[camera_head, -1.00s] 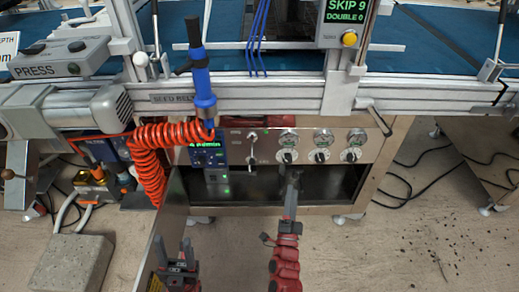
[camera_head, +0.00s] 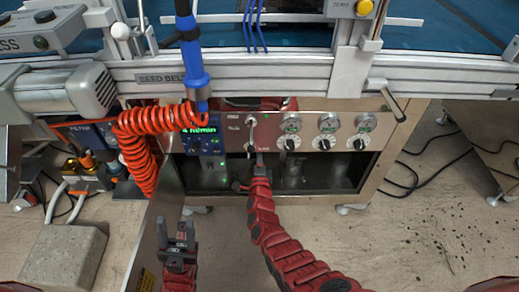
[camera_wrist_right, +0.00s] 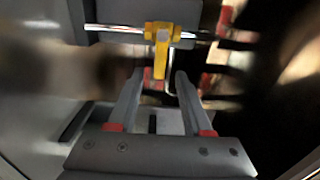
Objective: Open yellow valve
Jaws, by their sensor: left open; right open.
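The yellow valve (camera_wrist_right: 160,35) shows in the right wrist view, on a horizontal metal pipe with its short yellow handle pointing down. My right gripper (camera_wrist_right: 160,80) is open, its two fingers below the valve and to either side of the handle's lower end; I cannot tell if they touch. In the head view my right gripper (camera_head: 262,163) is at the front of the steel cabinet, below the dial panel, and I cannot make out the valve beside it. My left gripper (camera_head: 175,230) is open and empty, low in front of the cabinet.
The steel panel (camera_head: 270,140) carries several dials and a lever. A blue display unit (camera_head: 205,145) and coiled orange hose (camera_head: 140,145) are to its left. An open cabinet door (camera_head: 150,235) stands near my left gripper. A concrete block (camera_head: 62,255) is on the floor.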

